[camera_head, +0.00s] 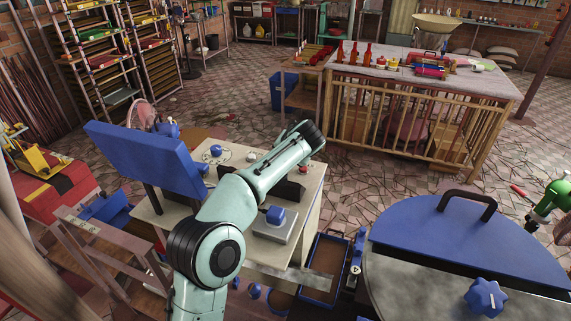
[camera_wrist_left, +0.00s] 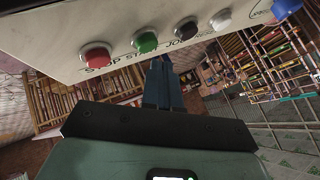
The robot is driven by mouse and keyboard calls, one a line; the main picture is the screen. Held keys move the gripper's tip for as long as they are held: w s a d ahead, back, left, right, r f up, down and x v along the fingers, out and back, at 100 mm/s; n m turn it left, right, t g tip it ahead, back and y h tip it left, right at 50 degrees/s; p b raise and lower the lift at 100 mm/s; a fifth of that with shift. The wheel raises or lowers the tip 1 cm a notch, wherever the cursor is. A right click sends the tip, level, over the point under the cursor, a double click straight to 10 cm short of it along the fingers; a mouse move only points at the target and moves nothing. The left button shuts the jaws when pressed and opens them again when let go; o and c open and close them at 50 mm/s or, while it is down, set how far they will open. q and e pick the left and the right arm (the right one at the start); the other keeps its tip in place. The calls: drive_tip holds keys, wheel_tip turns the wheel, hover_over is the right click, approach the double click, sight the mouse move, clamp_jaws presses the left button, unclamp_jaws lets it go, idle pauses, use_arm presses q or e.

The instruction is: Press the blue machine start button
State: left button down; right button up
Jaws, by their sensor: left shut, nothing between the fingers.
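In the left wrist view, a cream control panel (camera_wrist_left: 110,20) crosses the top. It carries a red stop button (camera_wrist_left: 96,55), a green start button (camera_wrist_left: 145,42), a dark jog button (camera_wrist_left: 187,29) and a white button (camera_wrist_left: 221,19). My left gripper (camera_wrist_left: 161,65) is shut and empty. Its tips appear just below the panel edge, between the green and dark buttons in the picture; I cannot tell whether they touch. In the head view, my left arm reaches over the blue machine (camera_head: 145,155), and its fingers are hidden. My right gripper is not in view.
A blue knob (camera_wrist_left: 285,8) sits at the panel's right end. A large blue lid (camera_head: 470,235) with a black handle stands at the right. A workbench (camera_head: 480,85) with red bottles is at the back. Patterned floor (camera_head: 235,85) lies open between them.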

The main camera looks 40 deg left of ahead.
use_arm(q)
drive_tip(key=shift+f, duration=0.1)
drive_tip(key=shift+f, duration=0.35)
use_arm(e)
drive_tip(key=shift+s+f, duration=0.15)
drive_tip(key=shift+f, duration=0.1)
use_arm(q)
drive_tip(key=shift+f+b, duration=0.5)
drive_tip(key=shift+f, duration=0.05)
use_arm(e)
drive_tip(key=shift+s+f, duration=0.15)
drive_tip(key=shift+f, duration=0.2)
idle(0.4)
use_arm(q)
drive_tip(key=shift+r+p, duration=0.65)
drive_tip(key=shift+r, duration=0.3)
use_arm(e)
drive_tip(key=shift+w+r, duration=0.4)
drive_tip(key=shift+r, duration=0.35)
use_arm(q)
drive_tip(key=shift+r, duration=0.1)
